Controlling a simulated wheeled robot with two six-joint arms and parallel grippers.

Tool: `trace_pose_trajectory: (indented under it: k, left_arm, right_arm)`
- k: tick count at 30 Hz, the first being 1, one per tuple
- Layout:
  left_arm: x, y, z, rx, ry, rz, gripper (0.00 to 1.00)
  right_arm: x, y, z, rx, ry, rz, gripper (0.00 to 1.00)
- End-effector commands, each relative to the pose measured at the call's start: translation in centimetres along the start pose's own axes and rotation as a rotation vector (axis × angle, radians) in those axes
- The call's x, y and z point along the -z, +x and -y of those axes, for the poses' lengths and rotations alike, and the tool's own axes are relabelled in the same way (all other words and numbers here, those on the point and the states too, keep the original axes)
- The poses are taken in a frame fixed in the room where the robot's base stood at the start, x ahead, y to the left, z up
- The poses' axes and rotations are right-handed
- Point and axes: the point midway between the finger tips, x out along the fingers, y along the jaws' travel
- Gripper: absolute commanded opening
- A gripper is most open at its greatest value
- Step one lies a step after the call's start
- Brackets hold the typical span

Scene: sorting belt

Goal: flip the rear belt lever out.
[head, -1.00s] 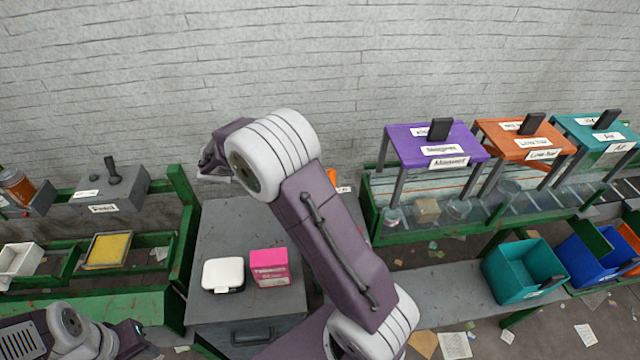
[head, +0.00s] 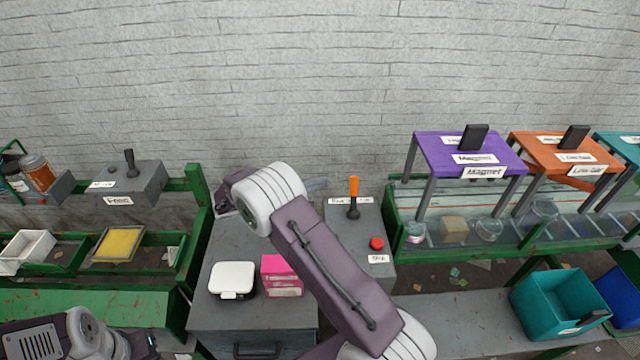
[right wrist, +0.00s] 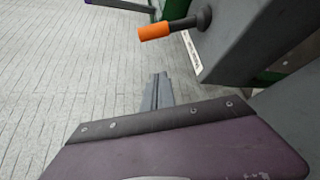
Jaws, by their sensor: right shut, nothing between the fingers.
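The lever with an orange grip (head: 353,187) stands upright on a grey control box (head: 340,225); part of the white label beside it is hidden. In the right wrist view the orange grip (right wrist: 155,32) juts to the left from the box, at the top.
A red button (head: 376,243) is on the same box. A white case (head: 232,279) and a pink box (head: 282,276) lie on the grey cabinet. A second lever (head: 129,162) is on the feed box at left. The purple magnet stand (head: 470,150) is at right.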

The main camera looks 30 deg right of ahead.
Motion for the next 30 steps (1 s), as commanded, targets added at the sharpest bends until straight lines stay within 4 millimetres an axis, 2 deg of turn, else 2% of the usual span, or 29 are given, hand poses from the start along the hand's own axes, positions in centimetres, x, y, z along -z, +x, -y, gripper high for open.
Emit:
trace_pose_trajectory:
  k: [1,9,13,18,30]
  left_arm:
    - [0.0,-0.2,0.0,0.000,0.000,0.000,0.36]
    - [0.1,-0.7,0.0,0.000,0.000,0.000,0.36]
    - [0.1,-1.4,0.0,0.000,0.000,0.000,0.36]
    - [0.2,-1.6,0.0,0.000,0.000,0.000,0.36]
    - [0.2,-1.5,0.0,0.000,0.000,0.000,0.36]
  right_arm:
    - [-0.1,1.2,-0.1,0.001,-0.001,0.004,0.00]
    - [-0.1,7.0,-0.1,0.002,-0.001,0.003,0.00]
    - [-2.2,6.1,-0.2,0.000,-0.002,-0.001,0.00]
    - [-3.5,5.6,-0.1,0.000,-0.001,-0.002,0.00]
    - [-3.8,5.5,0.1,0.000,0.001,-0.001,0.00]
